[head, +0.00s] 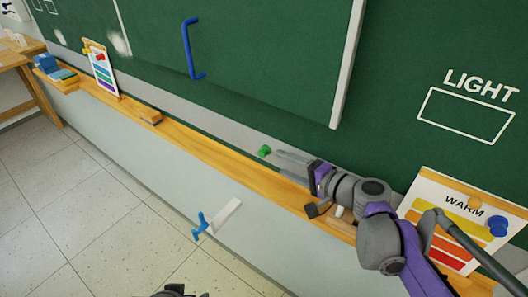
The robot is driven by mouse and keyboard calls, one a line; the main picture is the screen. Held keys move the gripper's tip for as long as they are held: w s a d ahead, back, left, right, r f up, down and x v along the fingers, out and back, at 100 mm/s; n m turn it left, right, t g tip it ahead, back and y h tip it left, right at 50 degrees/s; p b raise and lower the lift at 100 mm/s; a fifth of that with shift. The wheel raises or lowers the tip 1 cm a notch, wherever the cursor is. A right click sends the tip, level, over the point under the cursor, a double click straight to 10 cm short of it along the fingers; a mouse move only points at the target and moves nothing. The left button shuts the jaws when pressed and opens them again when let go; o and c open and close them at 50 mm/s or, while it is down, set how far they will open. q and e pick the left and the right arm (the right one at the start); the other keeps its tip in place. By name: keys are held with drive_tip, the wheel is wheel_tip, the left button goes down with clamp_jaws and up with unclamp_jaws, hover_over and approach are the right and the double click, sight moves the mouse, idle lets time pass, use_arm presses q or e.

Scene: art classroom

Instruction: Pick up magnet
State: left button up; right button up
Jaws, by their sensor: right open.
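A small green magnet (264,151) is on the grey strip between the green board and the wooden ledge, near the middle of the head view. My right gripper (281,162) reaches in from the right with its grey fingers pointing left toward this magnet. The gripper is open, and its fingertips are just right of the magnet with a small gap. I see nothing between the fingers. A blue magnet (498,226) is on the WARM colour card (414,212) at the right. A red magnet (99,57) is on the colour card at the far left. My left gripper does not show.
The wooden ledge (205,149) runs below the board and carries an eraser (151,117) and blue items (46,63). A sliding board panel (255,50) with a blue handle (190,48) hangs above. Tiled floor lies left.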

sight(263, 155)
drive_tip(key=x, duration=0.8)
drive_tip(key=shift+w, duration=0.15)
clamp_jaws()
